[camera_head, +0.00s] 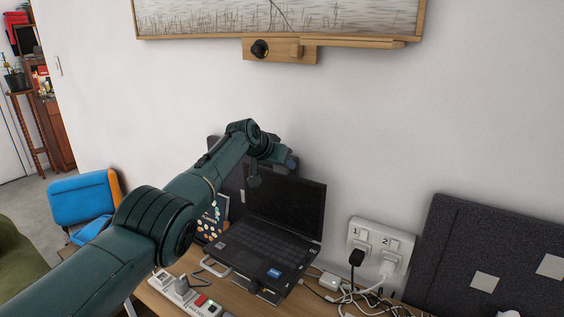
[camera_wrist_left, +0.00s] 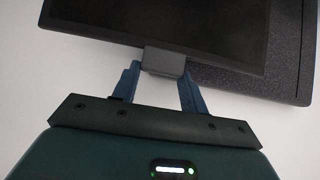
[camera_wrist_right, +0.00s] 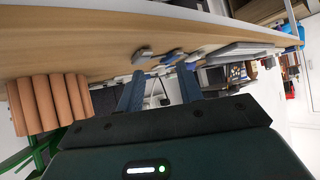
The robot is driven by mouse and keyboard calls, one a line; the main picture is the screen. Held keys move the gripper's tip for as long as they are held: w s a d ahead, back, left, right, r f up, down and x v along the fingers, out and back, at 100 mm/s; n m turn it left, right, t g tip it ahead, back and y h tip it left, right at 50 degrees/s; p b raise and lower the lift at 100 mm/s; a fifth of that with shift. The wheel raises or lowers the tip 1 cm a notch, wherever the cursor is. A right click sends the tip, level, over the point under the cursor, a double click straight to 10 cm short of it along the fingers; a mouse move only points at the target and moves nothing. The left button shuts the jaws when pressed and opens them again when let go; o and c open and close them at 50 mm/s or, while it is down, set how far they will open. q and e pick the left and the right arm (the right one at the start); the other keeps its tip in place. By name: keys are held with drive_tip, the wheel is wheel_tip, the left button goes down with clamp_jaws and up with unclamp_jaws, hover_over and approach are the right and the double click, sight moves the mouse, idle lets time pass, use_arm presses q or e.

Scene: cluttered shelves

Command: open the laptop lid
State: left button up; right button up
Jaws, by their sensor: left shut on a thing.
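The black laptop (camera_head: 262,247) sits on the table with its keyboard facing up. Its lid (camera_head: 285,201) stands raised, with the dark screen facing forward. In the left wrist view the lid (camera_wrist_left: 160,25) fills the top of the picture. My left gripper (camera_head: 289,162) is at the lid's top edge in the head view. In the left wrist view my left gripper (camera_wrist_left: 160,84) has its fingers on either side of a small grey tab (camera_wrist_left: 165,61) at the lid's edge, shut on it. My right gripper (camera_wrist_right: 160,90) has its fingers apart and looks empty; it is outside the head view.
A power strip (camera_head: 185,292) lies left of the laptop. A wall socket plate (camera_head: 379,243) with plugs and tangled cables is to its right. A dark panel (camera_head: 490,250) stands further right. In the right wrist view, orange cylinders (camera_wrist_right: 48,103) are near a wooden surface (camera_wrist_right: 80,45).

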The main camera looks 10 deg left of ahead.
use_arm(q)
drive_tip(key=shift+r, duration=0.3)
drive_tip(key=o, duration=1.4)
drive_tip(key=shift+f, duration=0.15)
drive_tip(key=shift+s, duration=0.1)
drive_tip(key=b+v, duration=0.1)
drive_tip(key=v, duration=1.2)
